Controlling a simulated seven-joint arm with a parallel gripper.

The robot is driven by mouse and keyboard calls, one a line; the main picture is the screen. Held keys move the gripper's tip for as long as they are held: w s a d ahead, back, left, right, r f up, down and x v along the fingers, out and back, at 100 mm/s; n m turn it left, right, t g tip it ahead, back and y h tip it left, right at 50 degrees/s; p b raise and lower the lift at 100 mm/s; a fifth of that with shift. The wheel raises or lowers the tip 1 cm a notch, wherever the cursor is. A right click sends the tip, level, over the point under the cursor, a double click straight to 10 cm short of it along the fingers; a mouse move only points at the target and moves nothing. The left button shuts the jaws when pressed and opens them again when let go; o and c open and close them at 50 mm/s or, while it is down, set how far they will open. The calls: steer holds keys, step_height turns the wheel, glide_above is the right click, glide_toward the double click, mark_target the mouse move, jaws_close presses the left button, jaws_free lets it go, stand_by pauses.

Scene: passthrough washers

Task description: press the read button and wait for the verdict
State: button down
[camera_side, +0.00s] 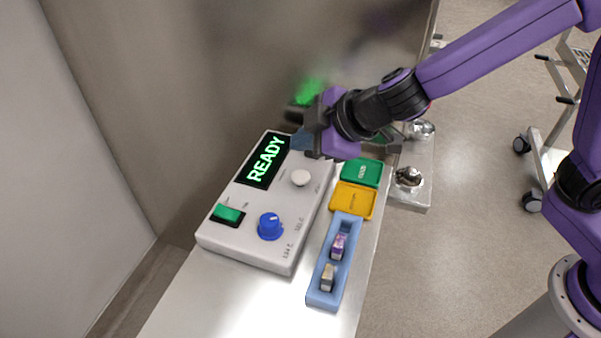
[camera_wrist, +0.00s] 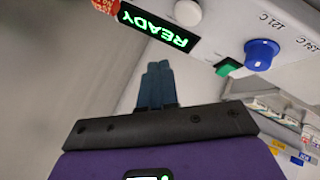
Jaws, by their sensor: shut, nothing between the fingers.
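The grey-white reader box (camera_side: 240,245) lies on a metal bench and shows "READY" in green on its black display (camera_side: 267,160). Its round white button (camera_side: 300,177) stands right of the display; it also shows at the top of the wrist view (camera_wrist: 188,12). My gripper (camera_side: 301,141) is over the far end of the box, beyond the button and apart from it. In the wrist view its blue fingers (camera_wrist: 156,86) are together with nothing between them. The box also carries a blue knob (camera_side: 270,226) and a green rocker switch (camera_side: 228,214).
Right of the box are a green tray (camera_side: 376,165), a yellow tray (camera_side: 367,197) and a blue tray (camera_side: 320,299) with two small items. Metal fittings (camera_side: 409,178) stand farther right. A grey wall (camera_side: 150,90) rises close behind the box.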

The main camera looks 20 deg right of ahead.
mark_target(304, 178)
steer(key=shift+f, duration=2.15)
steer(key=shift+f, duration=0.1)
stand_by(0.3)
steer(key=shift+f, duration=0.35)
steer(key=shift+f, duration=0.55)
stand_by(1.0)
steer(key=shift+r, duration=1)
steer(key=shift+r, duration=0.1)
steer(key=shift+r, duration=2.4)
